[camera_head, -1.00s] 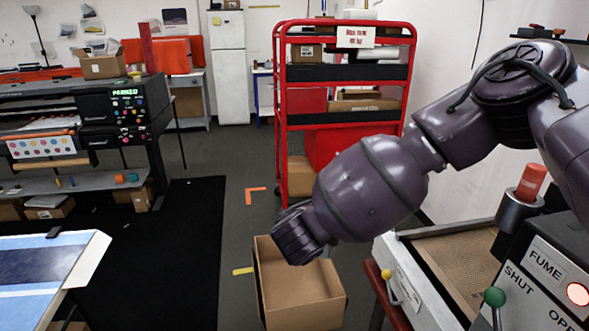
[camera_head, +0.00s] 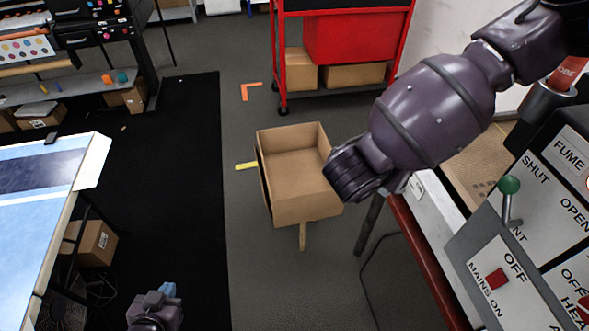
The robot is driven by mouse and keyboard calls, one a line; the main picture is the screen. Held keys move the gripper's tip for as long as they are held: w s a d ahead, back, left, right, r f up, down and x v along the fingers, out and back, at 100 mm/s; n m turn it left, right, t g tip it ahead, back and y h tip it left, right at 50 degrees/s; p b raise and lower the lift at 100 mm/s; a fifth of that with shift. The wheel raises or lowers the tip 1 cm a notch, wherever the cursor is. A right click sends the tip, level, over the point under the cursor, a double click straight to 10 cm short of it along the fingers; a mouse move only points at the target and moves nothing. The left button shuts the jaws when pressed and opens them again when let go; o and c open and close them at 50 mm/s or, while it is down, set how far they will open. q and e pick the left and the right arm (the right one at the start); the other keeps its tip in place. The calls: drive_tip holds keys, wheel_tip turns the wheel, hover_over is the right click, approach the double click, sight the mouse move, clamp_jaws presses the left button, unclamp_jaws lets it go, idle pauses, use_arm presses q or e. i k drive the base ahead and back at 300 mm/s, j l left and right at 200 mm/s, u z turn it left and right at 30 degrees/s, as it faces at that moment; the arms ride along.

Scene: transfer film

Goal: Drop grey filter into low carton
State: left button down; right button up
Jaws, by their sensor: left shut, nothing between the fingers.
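The low carton (camera_head: 287,207) is an open brown cardboard box in the middle of the view. Its visible inside looks empty. My left gripper (camera_head: 168,291) shows at the bottom edge, left of the carton and nearer to me; it is shut and empty. My right arm comes in from the right, and its ribbed wrist overlaps the carton's right side in the picture. I cannot make out the right gripper's fingers. I cannot pick out a grey filter in this view.
A control panel (camera_head: 489,275) with a green-knobbed lever fills the lower right, beside a red-edged bench (camera_head: 428,258). A blue-topped table (camera_head: 90,165) is at left. A red cart (camera_head: 345,85) stands behind. Dark floor lies open between table and carton.

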sight(301, 180)
drive_tip(key=i+j, duration=0.2)
drive_tip(key=j, duration=0.15)
drive_tip(key=i+j, duration=0.2)
drive_tip(key=j, duration=0.15)
drive_tip(key=i+j, duration=0.2)
drive_tip(key=j, duration=0.15)
drive_tip(key=i+j, duration=0.2)
drive_tip(key=j, duration=0.15)
drive_tip(key=i+j+z, duration=0.25)
drive_tip(key=j+z, duration=0.25)
drive_tip(key=z, duration=0.65)
